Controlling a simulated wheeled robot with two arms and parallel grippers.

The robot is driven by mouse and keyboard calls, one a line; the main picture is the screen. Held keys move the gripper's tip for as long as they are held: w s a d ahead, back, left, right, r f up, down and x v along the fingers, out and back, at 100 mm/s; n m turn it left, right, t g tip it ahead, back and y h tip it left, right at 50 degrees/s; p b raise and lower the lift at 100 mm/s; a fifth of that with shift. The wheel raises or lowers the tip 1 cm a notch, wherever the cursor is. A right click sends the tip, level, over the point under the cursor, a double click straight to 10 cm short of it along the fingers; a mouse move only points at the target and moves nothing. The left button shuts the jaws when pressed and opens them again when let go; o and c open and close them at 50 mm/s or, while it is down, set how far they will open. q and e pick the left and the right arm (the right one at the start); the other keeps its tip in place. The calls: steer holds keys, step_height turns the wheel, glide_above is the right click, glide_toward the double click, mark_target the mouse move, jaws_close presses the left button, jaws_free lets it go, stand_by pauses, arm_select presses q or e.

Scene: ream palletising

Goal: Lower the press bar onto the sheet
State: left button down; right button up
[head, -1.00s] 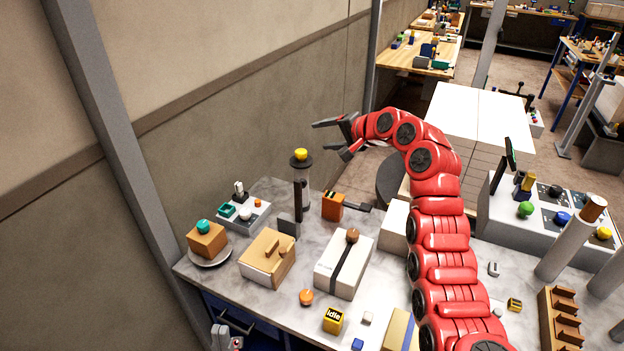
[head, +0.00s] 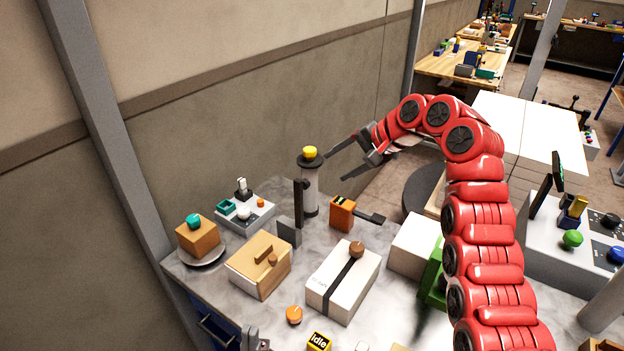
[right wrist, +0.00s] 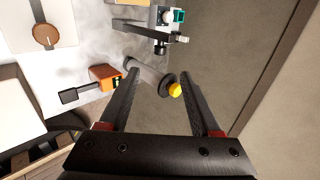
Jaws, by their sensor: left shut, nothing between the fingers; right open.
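I cannot surely pick out the press bar or a sheet. A grey upright cylinder (head: 310,190) with a black collar and yellow knob (head: 309,152) stands at the back of the bench. A dark upright bar (head: 298,203) with a grey plate stands beside it. My right gripper (head: 335,169) is open and empty, just right of the cylinder in the head view. In the right wrist view, the yellow knob (right wrist: 175,90) appears between the fingers (right wrist: 160,77), with no contact visible.
An orange block with a dark lever (head: 342,213) stands right of the cylinder. A white box with black strap (head: 343,281), a wooden box (head: 259,264) and a switch panel (head: 246,213) share the bench. A wall (head: 240,100) rises close behind.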

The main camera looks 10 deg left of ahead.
mark_target(308, 183)
steer(key=p+x, duration=0.3)
steer(key=x, duration=0.8)
steer(key=shift+w, duration=0.1)
steer(key=shift+w+a+f, duration=0.2)
steer(key=shift+a+f, duration=0.25)
steer(key=shift+f, duration=0.15)
jaws_close()
stand_by(0.6)
